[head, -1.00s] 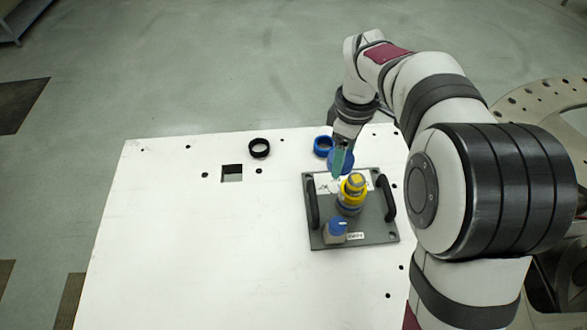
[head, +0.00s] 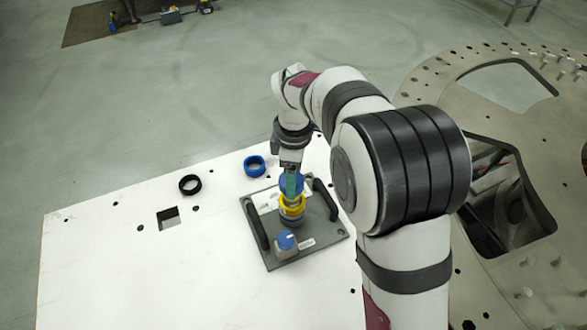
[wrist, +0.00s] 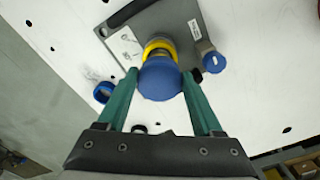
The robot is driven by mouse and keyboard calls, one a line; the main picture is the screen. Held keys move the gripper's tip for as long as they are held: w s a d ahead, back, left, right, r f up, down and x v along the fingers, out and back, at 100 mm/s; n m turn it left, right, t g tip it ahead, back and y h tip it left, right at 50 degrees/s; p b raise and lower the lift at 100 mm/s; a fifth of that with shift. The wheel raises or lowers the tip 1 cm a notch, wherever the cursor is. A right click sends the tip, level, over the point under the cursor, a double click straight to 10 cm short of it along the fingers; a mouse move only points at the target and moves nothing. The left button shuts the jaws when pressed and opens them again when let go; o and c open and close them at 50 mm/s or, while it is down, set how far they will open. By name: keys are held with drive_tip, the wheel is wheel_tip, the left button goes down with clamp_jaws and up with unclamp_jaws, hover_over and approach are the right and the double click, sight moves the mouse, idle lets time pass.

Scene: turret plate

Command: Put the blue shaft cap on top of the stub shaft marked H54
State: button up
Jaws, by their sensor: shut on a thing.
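My gripper (head: 291,190) is shut on the blue shaft cap (wrist: 160,80), which sits between its two green fingers. In the head view the cap (head: 291,180) is right over the stub shaft on the grey plate (head: 265,257). A yellow ring (head: 292,207) around this shaft shows just below the cap, and also in the wrist view (wrist: 158,45). The cap hides the shaft's top, so I cannot tell whether the two touch. A white label (wrist: 194,29) is on the plate; its marking is too small to read.
A blue-topped grey block (head: 286,246) stands on the plate near the shaft. The plate has two dark handles (head: 325,198). A blue ring (head: 254,166) and a black ring (head: 190,184) lie on the white table (head: 100,260). The table's left part is clear apart from holes.

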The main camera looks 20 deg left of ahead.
drive_tip(key=shift+f, duration=1.55)
drive_tip(key=o, duration=1.4)
drive_tip(key=shift+c, duration=0.2)
wheel_tip(320, 180, up, 16)
drive_tip(key=shift+f, duration=0.1)
drive_tip(key=s+d+r+m, duration=0.2)
drive_tip(key=s+d+m, duration=0.3)
drive_tip(key=d+m, duration=0.45)
drive_tip(key=s+d+f+m+y, duration=0.1)
drive_tip(key=s+d+f+m, duration=0.3)
drive_tip(key=s+d+m, duration=0.2)
drive_tip(key=s+d+f+m, duration=0.3)
drive_tip(key=s+d+m, duration=0.3)
drive_tip(key=s+m, duration=0.4)
drive_tip(key=shift+s+d+f+y, duration=0.25)
drive_tip(key=shift+s+f+y, duration=0.15)
drive_tip(key=shift+s, duration=0.7)
